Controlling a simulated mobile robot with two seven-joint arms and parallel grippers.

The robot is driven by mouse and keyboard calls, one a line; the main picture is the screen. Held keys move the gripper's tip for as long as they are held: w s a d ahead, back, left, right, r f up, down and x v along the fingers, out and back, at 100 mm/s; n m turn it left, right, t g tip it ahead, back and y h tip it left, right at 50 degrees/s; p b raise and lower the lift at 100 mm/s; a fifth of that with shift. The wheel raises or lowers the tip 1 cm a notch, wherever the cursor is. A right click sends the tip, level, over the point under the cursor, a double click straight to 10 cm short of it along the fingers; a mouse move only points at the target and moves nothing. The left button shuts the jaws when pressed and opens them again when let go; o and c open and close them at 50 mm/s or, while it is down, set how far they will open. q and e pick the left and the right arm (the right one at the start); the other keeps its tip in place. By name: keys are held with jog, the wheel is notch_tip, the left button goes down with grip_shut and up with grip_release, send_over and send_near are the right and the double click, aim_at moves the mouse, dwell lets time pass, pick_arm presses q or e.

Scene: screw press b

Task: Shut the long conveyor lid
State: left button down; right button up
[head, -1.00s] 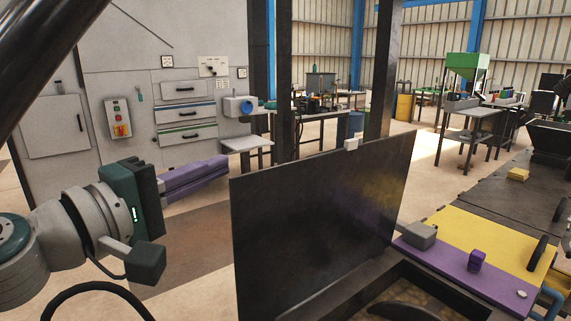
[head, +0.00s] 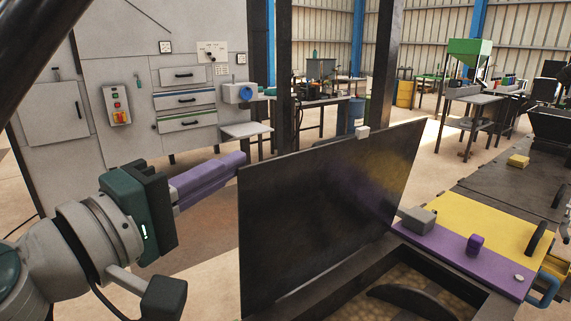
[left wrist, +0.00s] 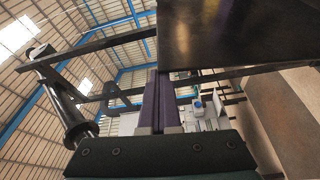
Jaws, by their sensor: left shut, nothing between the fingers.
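The long conveyor lid (head: 315,220) is a dark flat panel standing open, tilted slightly back, above the conveyor's dark frame (head: 447,276). My left gripper (head: 241,160) has purple fingers that are shut and empty. In the head view its tips are at the lid's upper left corner, apparently beside or behind the panel; I cannot tell if they touch. In the left wrist view the shut fingers (left wrist: 160,82) point toward the lid (left wrist: 235,35), which fills the upper right. My right gripper is not in view.
A yellow and purple cover (head: 490,232) with a purple knob (head: 475,243) and a grey block (head: 417,219) lies right of the open section. Dark posts (head: 283,90) rise behind the lid. A grey cabinet (head: 130,60) stands at the back left. Floor is clear between cabinet and lid.

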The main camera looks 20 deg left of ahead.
pick_arm(q)
jog(key=s+d+f+m+h+b, duration=0.2)
jog(key=s+d+f+m+b, duration=0.4)
jog(key=d+f+b, duration=0.3)
jog(key=s+d+f+m+t+h+b, duration=0.1)
jog(key=s+d+f+m+h+b, duration=0.1)
jog(key=s+d+f+m+b, duration=0.4)
jog(key=shift+s+d+f+m+b, duration=0.3)
jog(key=shift+s+d+f+b, duration=1.15)
jog(key=shift+d+f+b, duration=0.55)
jog(key=shift+d+r, duration=0.1)
jog(key=shift+r, duration=0.1)
